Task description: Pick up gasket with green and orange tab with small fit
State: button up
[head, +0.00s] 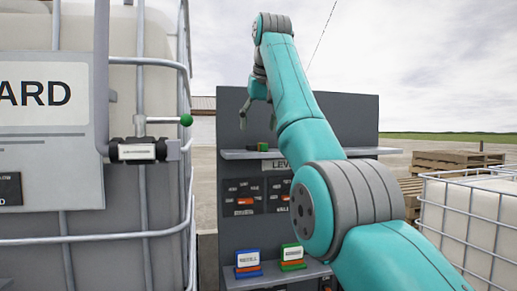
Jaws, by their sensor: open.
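My gripper (256,112) is open in the head view, fingers pointing down, in front of the grey panel and above its upper shelf. Nothing shows between the fingers. A small green piece (263,147) lies on the upper shelf, below the gripper and apart from it; it may be the gasket, but its shape and any orange tab are too small to tell. On the lower shelf stand a block with green edges and a white label (292,256) and a blue block with a white label and an orange strip (248,262).
The upper shelf (235,154) juts from the grey panel (350,115). A caged white tank (75,200) with a green-knobbed valve (186,120) stands close on the left. Another caged tank (470,215) and wooden pallets (450,160) are at right. My arm hides part of the shelves.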

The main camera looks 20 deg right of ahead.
aim_at(256, 147)
jog(key=shift+s+x, duration=0.15)
jog(key=shift+x, duration=1.05)
jog(key=shift+s+x, duration=0.15)
jog(key=shift+x, duration=1.1)
jog(key=shift+d+f, duration=0.15)
jog(key=shift+f, duration=0.05)
jog(key=c, duration=0.9)
